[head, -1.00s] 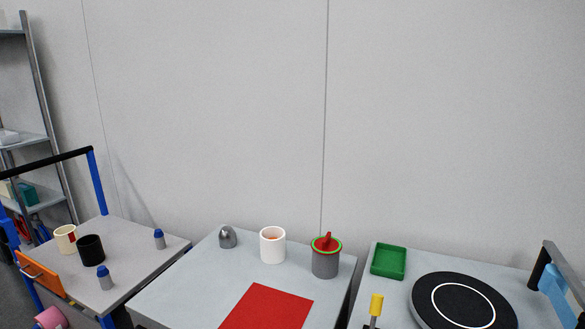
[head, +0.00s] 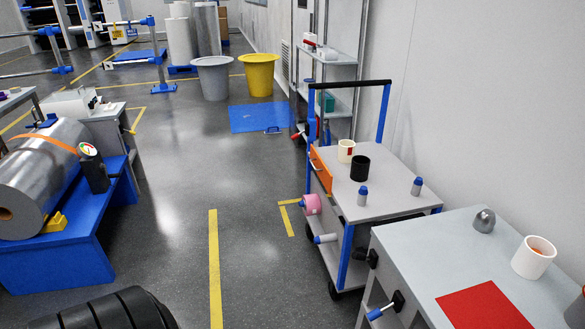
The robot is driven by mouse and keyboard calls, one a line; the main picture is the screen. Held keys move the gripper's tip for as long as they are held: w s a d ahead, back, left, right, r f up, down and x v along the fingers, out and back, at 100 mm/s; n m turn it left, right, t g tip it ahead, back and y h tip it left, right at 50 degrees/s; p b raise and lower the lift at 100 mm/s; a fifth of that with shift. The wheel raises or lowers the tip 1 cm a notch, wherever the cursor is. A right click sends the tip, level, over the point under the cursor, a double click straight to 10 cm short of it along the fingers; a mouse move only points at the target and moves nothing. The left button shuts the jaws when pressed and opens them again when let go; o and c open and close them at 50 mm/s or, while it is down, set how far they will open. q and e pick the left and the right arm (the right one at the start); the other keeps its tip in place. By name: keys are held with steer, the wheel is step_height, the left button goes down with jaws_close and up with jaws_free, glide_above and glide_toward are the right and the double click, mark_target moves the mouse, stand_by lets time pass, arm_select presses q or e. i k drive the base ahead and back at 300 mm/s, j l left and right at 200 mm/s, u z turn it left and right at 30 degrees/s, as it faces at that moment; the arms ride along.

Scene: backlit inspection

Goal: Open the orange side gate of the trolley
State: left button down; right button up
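The trolley (head: 385,200) stands right of centre against the wall, with a grey top, blue posts and a black push bar (head: 350,84). Its orange side gate (head: 321,169) stands upright along the left edge of the top, seen at a steep angle, with a small handle on its outer face. It appears closed; a latch cannot be made out. On the top are a cream cup with a red patch (head: 346,151), a black cup (head: 360,168) and two blue-capped grey bottles (head: 362,196) (head: 417,186). Neither of my grippers is in view.
Open floor with yellow lines (head: 214,265) lies left of the trolley. A pink roll (head: 311,204) juts out low on its left side. A grey bench (head: 430,255) stands close in front at right. A blue stand (head: 65,262) bears a large silver roll at left.

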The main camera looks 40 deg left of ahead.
mark_target(325, 177)
steer(key=u, duration=1.3)
steer(key=z, duration=0.35)
steer(key=i+j+z, duration=0.1)
steer(key=z, duration=0.25)
steer(key=i+j+z, duration=0.1)
steer(key=j+z, duration=0.25)
steer(key=i+j+z, duration=0.1)
steer(key=z, duration=0.3)
steer(key=i+j+z, duration=0.1)
steer(key=j+z, duration=0.3)
steer(key=j, duration=0.85)
steer(key=k+j+z, duration=0.1)
steer(key=j+z, duration=0.3)
steer(key=j, duration=0.8)
